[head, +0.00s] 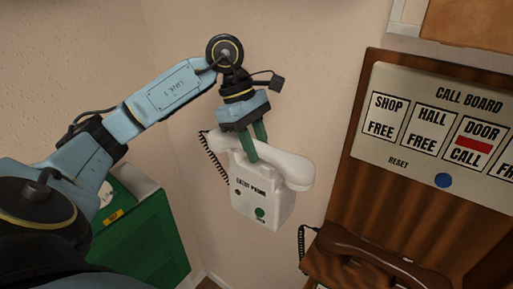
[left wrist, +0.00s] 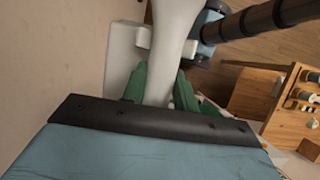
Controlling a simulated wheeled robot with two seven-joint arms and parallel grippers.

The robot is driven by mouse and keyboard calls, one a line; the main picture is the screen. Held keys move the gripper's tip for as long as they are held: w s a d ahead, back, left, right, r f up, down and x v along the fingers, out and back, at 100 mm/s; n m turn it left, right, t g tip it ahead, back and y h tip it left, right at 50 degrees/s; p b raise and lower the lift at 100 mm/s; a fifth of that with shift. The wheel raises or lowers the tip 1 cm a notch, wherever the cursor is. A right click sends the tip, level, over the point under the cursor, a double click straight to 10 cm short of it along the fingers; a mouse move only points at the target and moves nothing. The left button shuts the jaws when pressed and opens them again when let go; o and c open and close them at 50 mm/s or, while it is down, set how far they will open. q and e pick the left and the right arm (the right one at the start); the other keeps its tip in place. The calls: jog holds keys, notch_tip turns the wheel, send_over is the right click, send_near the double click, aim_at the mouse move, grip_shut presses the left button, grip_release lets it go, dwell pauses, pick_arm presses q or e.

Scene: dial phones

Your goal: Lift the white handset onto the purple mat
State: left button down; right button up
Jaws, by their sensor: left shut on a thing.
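The white handset (head: 287,169) lies across the top of a white wall phone (head: 262,203) lettered "ENTRY PHONE", with a green button low on its front. My left gripper (head: 257,147) reaches down from above, its green fingers shut on the handset. In the left wrist view the handset (left wrist: 172,45) runs up from between the green fingers (left wrist: 160,88). I cannot tell whether it touches its cradle. A black coiled cord (head: 212,158) hangs at the left. I see no purple mat. My right gripper is not in view.
A green cabinet (head: 150,245) stands at the lower left. A wooden call board (head: 440,130) is at the right, with a brown handset (head: 375,258) below it. Bare wall lies between the white phone and the board.

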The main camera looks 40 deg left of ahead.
aim_at(257, 143)
pick_arm(q)
notch_tip(257, 143, up, 9)
jog(key=shift+f, duration=0.15)
jog(key=shift+r, duration=0.45)
